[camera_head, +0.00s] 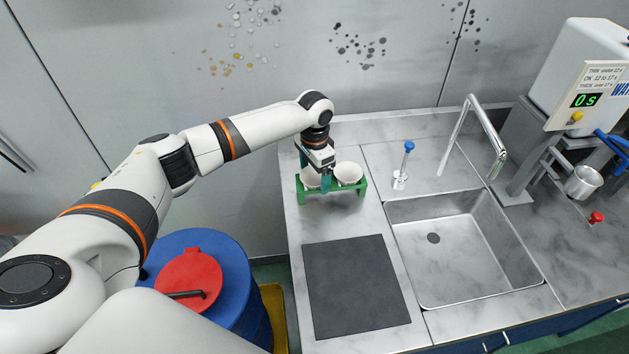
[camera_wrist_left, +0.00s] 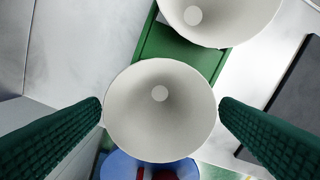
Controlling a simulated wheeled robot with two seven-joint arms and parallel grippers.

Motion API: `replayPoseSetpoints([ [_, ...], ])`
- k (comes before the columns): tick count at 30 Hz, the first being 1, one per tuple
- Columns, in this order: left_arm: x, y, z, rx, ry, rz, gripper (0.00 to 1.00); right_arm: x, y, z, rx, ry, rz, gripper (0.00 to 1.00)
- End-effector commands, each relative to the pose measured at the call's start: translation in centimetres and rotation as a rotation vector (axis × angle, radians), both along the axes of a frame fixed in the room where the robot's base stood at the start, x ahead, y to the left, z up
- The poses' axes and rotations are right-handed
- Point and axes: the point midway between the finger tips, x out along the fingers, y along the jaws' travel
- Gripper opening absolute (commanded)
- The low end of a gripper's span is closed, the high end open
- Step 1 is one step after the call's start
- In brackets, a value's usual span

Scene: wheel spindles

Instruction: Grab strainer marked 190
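Two white cone-shaped cups, which look like the strainers, sit side by side in a green rack (camera_head: 362,189) at the back left of the counter. My left gripper (camera_head: 316,178) is down at the left cup (camera_head: 308,179), partly hiding it. In the left wrist view the dark green fingers stand wide apart on either side of this cup (camera_wrist_left: 160,122). They are very near its rim; I cannot tell if they touch it. The right cup (camera_head: 348,173) is beside it, clear of the fingers. No marking 190 is readable on either cup. My right gripper is not in view.
A dark mat (camera_head: 356,287) lies in front of the rack. A blue-topped bottle (camera_head: 400,172), a sink (camera_head: 460,250) and a faucet (camera_head: 470,125) are to the right. A metal cup (camera_head: 583,182) is at a machine far right. A blue barrel (camera_head: 235,310) stands left of the counter.

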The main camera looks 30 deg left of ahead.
Motion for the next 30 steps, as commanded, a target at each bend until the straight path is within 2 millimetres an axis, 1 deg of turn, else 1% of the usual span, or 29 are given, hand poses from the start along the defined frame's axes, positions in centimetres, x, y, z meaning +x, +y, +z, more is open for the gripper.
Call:
replayPoseSetpoints([
  [1, 0.0, 0.0, 0.0, 0.0, 0.0, 0.0, 0.78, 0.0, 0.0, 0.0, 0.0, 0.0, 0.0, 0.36],
  [6, 0.0, 0.0, 0.1, 0.0, 0.0, 0.001, 0.5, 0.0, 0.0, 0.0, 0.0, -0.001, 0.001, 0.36],
  [8, 0.0, 0.0, 0.1, 0.0, 0.0, 0.001, 0.41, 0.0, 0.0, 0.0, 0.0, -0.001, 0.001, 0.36],
  [19, 0.0, 0.0, 0.1, -0.001, -0.001, 0.001, 0.39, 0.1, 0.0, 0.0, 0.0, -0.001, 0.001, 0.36],
  [22, 0.1, 0.0, 0.5, -0.001, -0.002, 0.001, 0.39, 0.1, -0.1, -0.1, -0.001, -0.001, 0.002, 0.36],
  [26, 0.1, 0.0, 2.2, -0.002, -0.005, 0.001, 0.39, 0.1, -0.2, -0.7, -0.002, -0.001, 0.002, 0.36],
  [30, 0.1, 0.0, 5.1, -0.002, -0.006, 0.0, 0.39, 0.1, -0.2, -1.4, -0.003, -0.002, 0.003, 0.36],
])
